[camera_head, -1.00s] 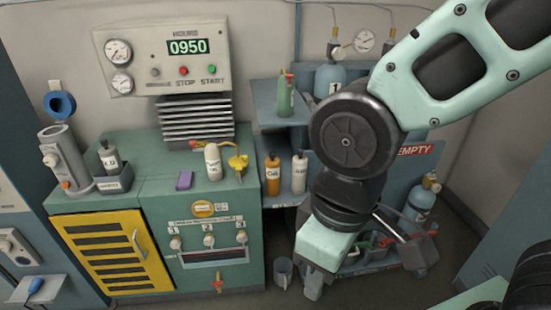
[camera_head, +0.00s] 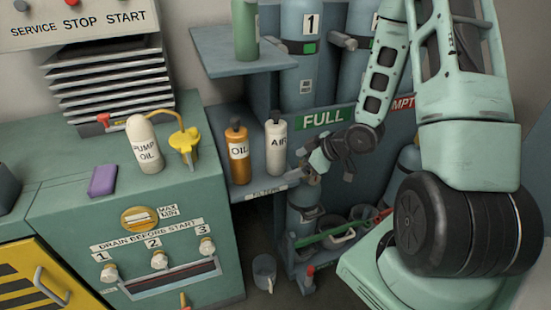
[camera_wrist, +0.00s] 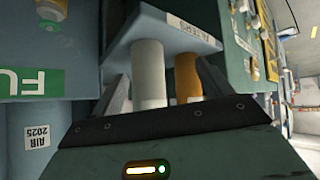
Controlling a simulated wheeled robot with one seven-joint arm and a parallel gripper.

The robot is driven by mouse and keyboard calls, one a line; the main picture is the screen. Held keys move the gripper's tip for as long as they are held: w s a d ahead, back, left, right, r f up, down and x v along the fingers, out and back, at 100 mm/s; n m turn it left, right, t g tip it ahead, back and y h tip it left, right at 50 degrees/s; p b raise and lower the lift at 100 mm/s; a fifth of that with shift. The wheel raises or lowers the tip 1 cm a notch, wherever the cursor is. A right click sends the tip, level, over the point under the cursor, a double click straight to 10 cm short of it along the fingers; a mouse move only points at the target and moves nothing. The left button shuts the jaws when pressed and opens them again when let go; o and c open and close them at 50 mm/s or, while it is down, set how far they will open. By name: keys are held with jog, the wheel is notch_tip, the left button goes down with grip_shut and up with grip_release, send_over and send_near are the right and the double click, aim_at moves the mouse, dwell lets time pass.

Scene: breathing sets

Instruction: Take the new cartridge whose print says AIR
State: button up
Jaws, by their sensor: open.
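The white cartridge (camera_head: 276,150) with a black top and the print AIR stands upright on the shelf labelled FILTERS (camera_head: 266,191). An orange cartridge (camera_head: 239,157) printed OIL stands to its left. My gripper (camera_head: 316,168) is open and empty, just right of the AIR cartridge. The wrist view is upside down. There the white cartridge (camera_wrist: 149,68) and the orange cartridge (camera_wrist: 187,76) both show beyond the open jaws (camera_wrist: 162,78), the white one nearer the middle. Their prints are not readable there, and their tops are hidden behind the gripper body.
A white PUMP OIL bottle (camera_head: 145,146), a yellow oil can (camera_head: 184,145) and a purple block (camera_head: 103,180) stand on the green cabinet (camera_head: 60,215). An upper shelf (camera_head: 250,52) with a green bottle (camera_head: 245,28) overhangs the cartridges. Gas cylinders (camera_head: 300,75) and a FULL sign (camera_head: 322,118) stand behind.

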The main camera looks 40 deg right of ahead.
aim_at(283, 150)
jog(key=s+d+r+m+t+y+b, duration=0.1)
jog(key=s+d+m+t+y+b, duration=0.15)
jog(key=s+d+t, duration=0.4)
jog(key=shift+n+t+y, duration=0.25)
jog(key=shift+t+y, duration=0.1)
jog(key=shift+t, duration=0.4)
jog(key=x, duration=0.4)
jog(key=a+p+x, duration=0.1)
jog(key=x, duration=0.3)
jog(key=a+x, duration=0.1)
jog(key=x, duration=0.4)
jog(key=shift+s+r+p, duration=0.1)
jog(key=shift+s+p, duration=0.2)
jog(key=shift+p, duration=0.1)
jog(key=shift+d+p+x, duration=0.15)
jog(key=shift+d+x, duration=0.05)
jog(key=shift+x, duration=1.15)
jog(key=shift+d+p+x, duration=0.15)
jog(key=shift+x, duration=1.15)
jog(key=shift+w, duration=0.15)
jog(key=c, duration=1.3)
jog(key=shift+o, duration=0.2)
jog(key=shift+r, duration=0.15)
